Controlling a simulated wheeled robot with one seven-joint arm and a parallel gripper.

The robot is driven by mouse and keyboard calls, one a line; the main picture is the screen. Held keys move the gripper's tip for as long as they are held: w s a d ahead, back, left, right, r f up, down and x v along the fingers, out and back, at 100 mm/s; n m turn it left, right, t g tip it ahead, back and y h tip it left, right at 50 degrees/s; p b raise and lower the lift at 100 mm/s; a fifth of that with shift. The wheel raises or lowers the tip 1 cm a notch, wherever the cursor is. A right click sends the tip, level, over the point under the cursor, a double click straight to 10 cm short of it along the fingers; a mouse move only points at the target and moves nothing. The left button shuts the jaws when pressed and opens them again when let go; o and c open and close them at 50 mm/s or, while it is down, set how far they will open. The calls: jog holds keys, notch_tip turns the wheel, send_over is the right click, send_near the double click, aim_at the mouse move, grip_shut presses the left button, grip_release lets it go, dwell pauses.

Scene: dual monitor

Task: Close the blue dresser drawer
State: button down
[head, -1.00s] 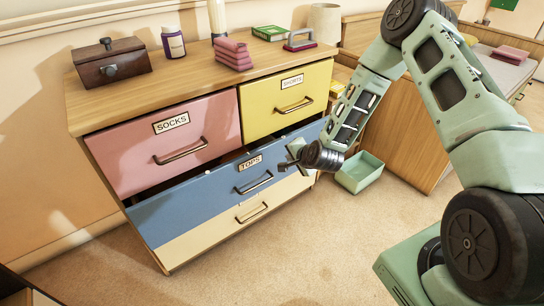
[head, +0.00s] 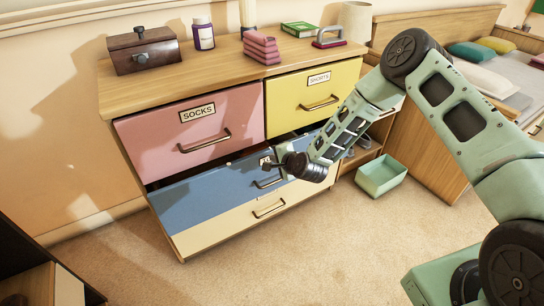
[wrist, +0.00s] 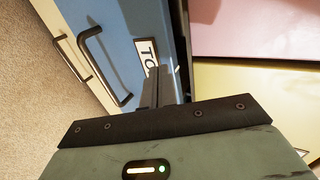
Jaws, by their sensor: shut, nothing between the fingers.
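The blue drawer (head: 208,197), labelled TOPS, stands partly out of the dresser, with a dark gap above its front edge. Its handle (head: 268,184) shows just below my gripper. My gripper (head: 267,164) is shut and empty, at the upper part of the blue front, covering most of the label in the head view. In the wrist view the shut fingers (wrist: 164,82) lie over the blue front (wrist: 118,35) beside the label (wrist: 148,52). I cannot tell whether the fingertips touch the front.
Above are a pink SOCKS drawer (head: 190,128) and a yellow SHORTS drawer (head: 312,94). A cream drawer (head: 235,223) sits below. The dresser top carries a wooden box (head: 142,50) and folded cloths (head: 261,48). A green bin (head: 381,176) stands on the floor at right.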

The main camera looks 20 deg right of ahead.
aim_at(266, 150)
jog(key=shift+w+a, duration=0.25)
jog(key=shift+w, duration=0.65)
jog(key=w+b, duration=0.1)
jog(key=w, duration=0.1)
jog(key=w+a+b, duration=0.1)
jog(key=shift+w+f, duration=0.2)
jog(key=shift+w, duration=0.15)
jog(key=shift+w+a+r, duration=0.15)
jog(key=shift+w, duration=0.2)
jog(key=shift+w+r, duration=0.1)
jog(key=shift+r, duration=0.1)
